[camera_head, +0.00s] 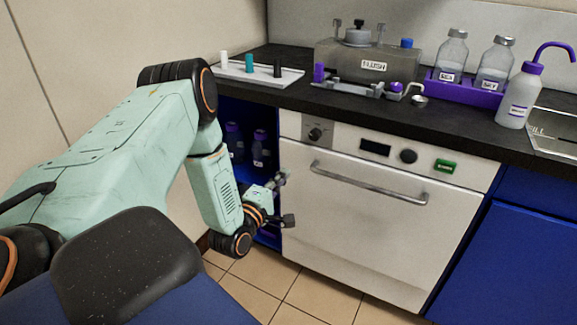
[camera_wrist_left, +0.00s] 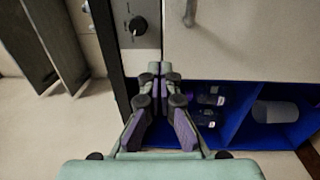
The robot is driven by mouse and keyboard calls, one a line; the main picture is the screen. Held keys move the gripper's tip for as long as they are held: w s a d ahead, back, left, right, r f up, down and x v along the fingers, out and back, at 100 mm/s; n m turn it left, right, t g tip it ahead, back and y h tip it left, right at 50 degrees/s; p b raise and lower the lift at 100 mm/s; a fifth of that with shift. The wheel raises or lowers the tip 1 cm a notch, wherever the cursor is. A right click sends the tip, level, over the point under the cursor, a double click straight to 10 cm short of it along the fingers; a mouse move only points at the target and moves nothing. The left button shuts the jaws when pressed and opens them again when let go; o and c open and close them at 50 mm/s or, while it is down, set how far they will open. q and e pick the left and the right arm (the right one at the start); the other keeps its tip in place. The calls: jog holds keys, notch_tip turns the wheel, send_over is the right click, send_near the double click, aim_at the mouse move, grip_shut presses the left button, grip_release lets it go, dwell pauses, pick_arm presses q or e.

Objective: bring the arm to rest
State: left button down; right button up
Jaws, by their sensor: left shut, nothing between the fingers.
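My left arm (camera_head: 110,140) is pale green with black joints. It comes in from the left and bends down in front of the open blue cabinet bay. My left gripper (camera_head: 281,179) is at the left edge of the white appliance front, below its knob. In the left wrist view, the gripper (camera_wrist_left: 160,72) has its fingertips together, shut with nothing between them. I cannot tell from the views whether the fingertips touch the appliance. My right gripper is in neither view.
Dark bottles (camera_head: 261,149) stand in the blue bay behind the arm. The white appliance (camera_head: 375,235) has a bar handle (camera_head: 370,184). Above, the black counter (camera_head: 440,133) carries a white tray (camera_head: 258,76), a FLUSH unit (camera_head: 374,66) and a purple bottle rack (camera_head: 462,90). The tiled floor (camera_head: 315,297) in front is clear.

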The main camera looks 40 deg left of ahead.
pick_arm(q)
jog(key=shift+s+d+f, duration=0.1)
jog(key=shift+s, duration=0.25)
jog(key=s+d+f+m+g+h, duration=0.2)
jog(key=s+d+f+m+g, duration=0.3)
jog(key=f, duration=0.2)
jog(key=s+d+f+m+g+h, duration=0.1)
jog(key=s+d+f+m+g, duration=0.3)
jog(key=d+f+m, duration=0.25)
jog(key=s+d+m+g+p, duration=0.1)
jog(key=s+d+m+g, duration=0.2)
jog(key=s, duration=0.4)
jog(key=s+d+m+g+p, duration=0.1)
jog(key=s+d+m+g, duration=0.1)
jog(key=s, duration=0.6)
jog(key=s+d+m+g+h+p, duration=0.1)
jog(key=s+d+m+g, duration=0.2)
jog(key=s+d, duration=0.3)
jog(key=shift+s+r+m+g, duration=0.2)
jog(key=shift+s+m+g, duration=0.15)
jog(key=shift+s+g, duration=0.55)
jog(key=shift+s, duration=0.2)
